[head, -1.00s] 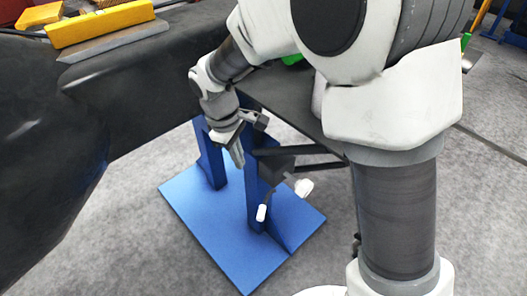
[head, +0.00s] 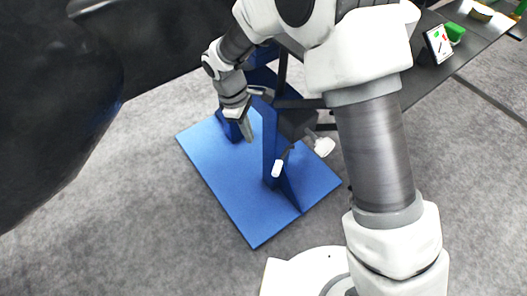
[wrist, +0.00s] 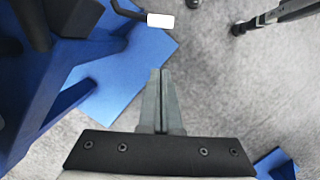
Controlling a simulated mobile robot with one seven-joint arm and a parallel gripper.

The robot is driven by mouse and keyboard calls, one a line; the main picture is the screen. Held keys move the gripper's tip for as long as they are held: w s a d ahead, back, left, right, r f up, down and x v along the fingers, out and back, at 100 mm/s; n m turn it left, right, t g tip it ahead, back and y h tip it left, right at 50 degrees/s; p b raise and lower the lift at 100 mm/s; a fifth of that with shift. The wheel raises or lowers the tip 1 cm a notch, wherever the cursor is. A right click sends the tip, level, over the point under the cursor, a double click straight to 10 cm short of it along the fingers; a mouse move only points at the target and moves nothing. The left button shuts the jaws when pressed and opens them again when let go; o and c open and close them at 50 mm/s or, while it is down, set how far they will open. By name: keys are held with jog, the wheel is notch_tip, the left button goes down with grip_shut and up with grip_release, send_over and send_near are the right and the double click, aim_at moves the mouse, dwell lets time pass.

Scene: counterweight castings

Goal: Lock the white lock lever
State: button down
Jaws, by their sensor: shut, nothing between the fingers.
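Two white-ended parts show beside the blue stand (head: 270,145) in the head view: a small white grip (head: 278,168) low in front of the post, and a larger white piece (head: 324,147) to its right. I cannot tell for certain which is the lock lever. In the wrist view, a white grip (wrist: 160,20) on a bent dark rod lies beyond my fingertips, apart from them. My gripper (head: 247,132) points down, left of the blue post in the head view. In the wrist view my gripper (wrist: 160,72) is shut and empty.
The blue base plate (head: 225,185) lies on grey floor. A large dark casting (head: 60,110) fills the upper left. A dark table (head: 470,40) at upper right holds a small sign (head: 438,45) and a green object (head: 455,32). Blue uprights (wrist: 45,95) crowd the wrist view's left.

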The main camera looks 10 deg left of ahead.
aim_at(277, 168)
jog(key=d+f+b, duration=0.4)
jog(key=d+f, duration=0.1)
jog(key=f, duration=0.6)
jog(key=shift+s+d, duration=0.2)
jog(key=shift+d, duration=0.2)
jog(key=shift+s+d, duration=0.1)
